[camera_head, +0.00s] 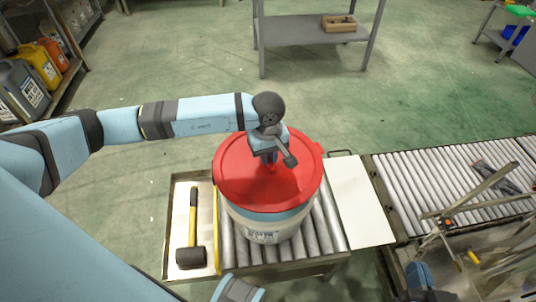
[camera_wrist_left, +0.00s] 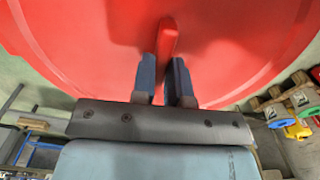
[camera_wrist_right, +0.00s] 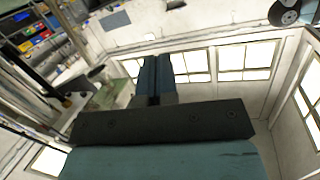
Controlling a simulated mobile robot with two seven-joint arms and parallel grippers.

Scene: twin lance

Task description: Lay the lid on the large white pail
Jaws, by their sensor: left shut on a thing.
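The red round lid (camera_head: 235,180) covers the top of the large white pail (camera_head: 263,233). It looks level, and its near edge lies close over the pail's rim; I cannot tell whether it touches all round. My left gripper (camera_head: 270,163) is above the lid, shut on its raised red handle. The left wrist view shows the handle (camera_wrist_left: 168,40) between the fingers (camera_wrist_left: 166,85) and the lid (camera_wrist_left: 100,40) filling the background. My right gripper (camera_wrist_right: 157,75) shows in the right wrist view with its fingers together and nothing between them, away from the pail.
The pail stands on a roller conveyor (camera_head: 328,225). A yellow-handled mallet (camera_head: 191,230) lies on the panel to its left, and a pale board (camera_head: 358,205) is to its right. Another roller section (camera_head: 430,190) is farther right. A grey table (camera_head: 300,38) stands behind.

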